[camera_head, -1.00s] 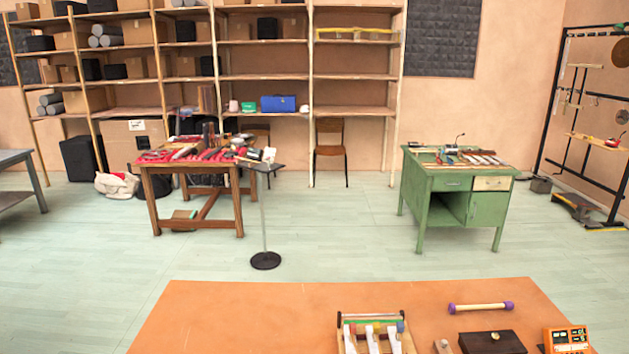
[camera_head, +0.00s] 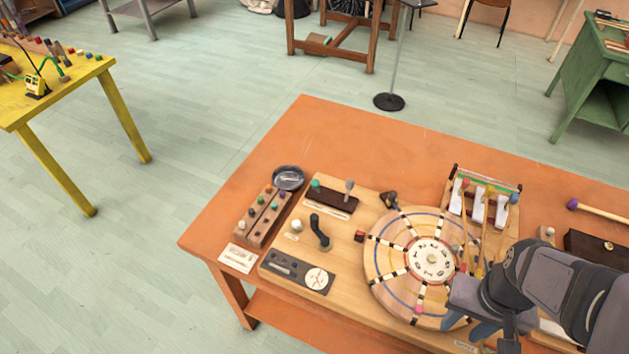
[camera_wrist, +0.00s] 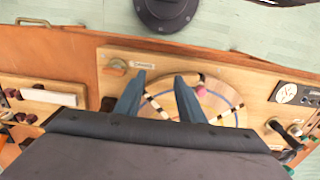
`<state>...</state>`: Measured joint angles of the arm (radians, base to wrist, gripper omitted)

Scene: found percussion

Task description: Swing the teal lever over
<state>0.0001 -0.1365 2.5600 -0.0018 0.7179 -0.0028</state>
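The teal lever (camera_head: 316,186) is a short stick with a teal knob at the left end of a dark block (camera_head: 331,200). The block lies on the wooden board (camera_head: 345,261), and a grey-tipped lever (camera_head: 349,187) stands at its other end. My gripper (camera_head: 469,330) is right of and nearer than the teal lever, well apart from it, beside the round number wheel (camera_head: 381,273). In the wrist view my gripper (camera_wrist: 160,92) has its two blue fingers spread with nothing between them, over the wheel.
A black curved handle (camera_head: 319,232) and a dial panel (camera_head: 302,272) are on the board, nearer than the block. A peg rack (camera_head: 263,213) and a round dish (camera_head: 288,178) lie left of the block. The orange table (camera_head: 340,135) is bare behind it.

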